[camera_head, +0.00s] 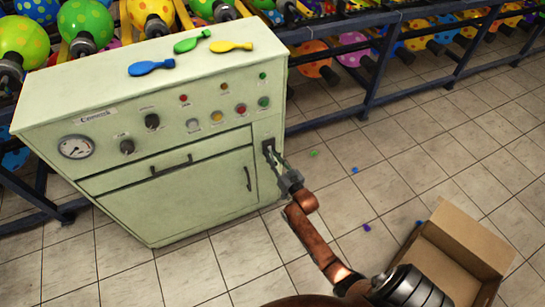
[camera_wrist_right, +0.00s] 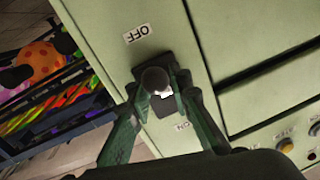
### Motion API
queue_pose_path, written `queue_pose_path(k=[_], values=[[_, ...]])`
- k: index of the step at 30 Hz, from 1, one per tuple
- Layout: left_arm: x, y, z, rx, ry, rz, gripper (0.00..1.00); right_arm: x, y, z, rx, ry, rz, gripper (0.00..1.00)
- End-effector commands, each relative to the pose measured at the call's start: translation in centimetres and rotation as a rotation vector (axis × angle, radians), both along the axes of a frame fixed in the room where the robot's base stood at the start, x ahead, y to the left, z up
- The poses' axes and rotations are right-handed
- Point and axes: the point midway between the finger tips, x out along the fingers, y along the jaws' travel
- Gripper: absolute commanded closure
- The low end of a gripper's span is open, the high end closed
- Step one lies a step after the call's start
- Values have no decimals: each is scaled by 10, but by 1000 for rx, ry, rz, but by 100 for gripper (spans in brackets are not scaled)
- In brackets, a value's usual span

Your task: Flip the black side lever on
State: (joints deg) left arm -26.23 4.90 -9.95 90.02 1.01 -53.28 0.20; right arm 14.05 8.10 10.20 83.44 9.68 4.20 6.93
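The pale green machine (camera_head: 200,187) stands at the left with its control panel facing me. The black side lever (camera_head: 268,147) sits on a dark plate at the right end of its front. In the right wrist view, the lever's round black knob (camera_wrist_right: 155,79) appears nearer the OFF label (camera_wrist_right: 137,33) than the ON label (camera_wrist_right: 183,126). My right gripper (camera_head: 277,160) reaches up to the lever. Its fingers (camera_wrist_right: 161,84) stand apart, one on each side of the knob. I cannot tell whether either touches it. My left gripper is out of view.
Blue, green and yellow uninflated balloons (camera_head: 151,67) lie on the machine's top. Racks of printed balloons (camera_head: 355,50) stand behind. An open cardboard box (camera_head: 468,238) is on the floor at the lower right. The tiled floor between is mostly clear, with a few small bits.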

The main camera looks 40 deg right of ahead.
Motion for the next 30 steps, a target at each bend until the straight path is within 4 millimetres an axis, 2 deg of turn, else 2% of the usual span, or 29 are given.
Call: queue_pose_path(k=[7, 30], values=[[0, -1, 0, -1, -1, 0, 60, 0, 0, 0, 0, 1, 0, 100], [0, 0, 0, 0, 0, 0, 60, -1, 1, -4, 4, 7, 0, 100]])
